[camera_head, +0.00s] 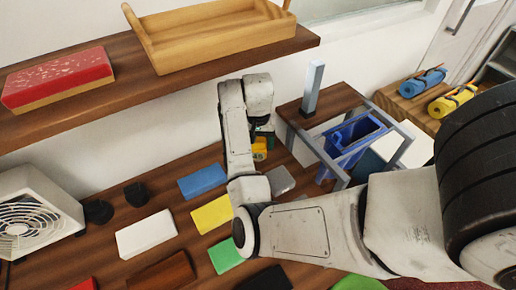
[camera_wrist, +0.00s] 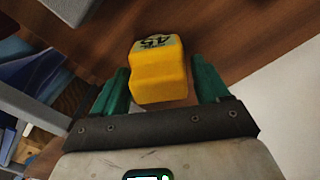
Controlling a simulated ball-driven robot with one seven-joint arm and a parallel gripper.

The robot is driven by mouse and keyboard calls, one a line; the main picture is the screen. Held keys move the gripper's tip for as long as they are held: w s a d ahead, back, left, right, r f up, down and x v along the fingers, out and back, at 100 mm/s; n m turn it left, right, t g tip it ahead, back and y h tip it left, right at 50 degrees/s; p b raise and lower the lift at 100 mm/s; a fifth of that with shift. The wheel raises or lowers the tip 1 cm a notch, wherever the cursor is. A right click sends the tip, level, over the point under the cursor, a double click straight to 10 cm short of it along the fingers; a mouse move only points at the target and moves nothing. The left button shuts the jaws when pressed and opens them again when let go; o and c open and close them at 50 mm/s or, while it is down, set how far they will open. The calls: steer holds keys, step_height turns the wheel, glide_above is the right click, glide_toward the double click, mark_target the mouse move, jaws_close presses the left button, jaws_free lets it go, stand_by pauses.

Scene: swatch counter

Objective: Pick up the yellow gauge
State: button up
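The yellow gauge (camera_wrist: 158,76) is a small stepped block with dark marks on its upper face. In the wrist view it lies between the two green fingers of my gripper (camera_wrist: 160,68), with narrow gaps on both sides, so the gripper looks open around it. In the head view the gauge (camera_head: 259,154) shows only in part, under my gripper (camera_head: 263,142) at the back of the brown counter. My arm hides much of the gripper there, and contact with the gauge cannot be made out.
Several coloured swatches, including a blue one (camera_head: 202,181) and a yellow one (camera_head: 212,214), lie on the counter. A blue bin (camera_head: 352,137) in a grey frame stands right of my gripper. A shelf with a wooden tray (camera_head: 215,40) overhangs the back left.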

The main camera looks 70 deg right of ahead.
steer(key=c, duration=1)
steer(key=shift+s+r, duration=0.1)
steer(key=shift+r, duration=0.05)
steer(key=r, duration=0.2)
steer(key=r+p, duration=0.1)
steer(key=r, duration=0.4)
steer(key=shift+s+a+r+p, duration=0.15)
steer(key=shift+a+p, duration=0.15)
steer(key=s+a, duration=0.3)
steer(key=s, duration=0.2)
steer(key=s+a, duration=0.4)
steer(key=s, duration=0.1)
steer(key=s+a, duration=0.4)
steer(key=s, duration=0.1)
steer(key=shift+s+a+f+b, duration=0.25)
steer(key=shift+f+b, duration=0.05)
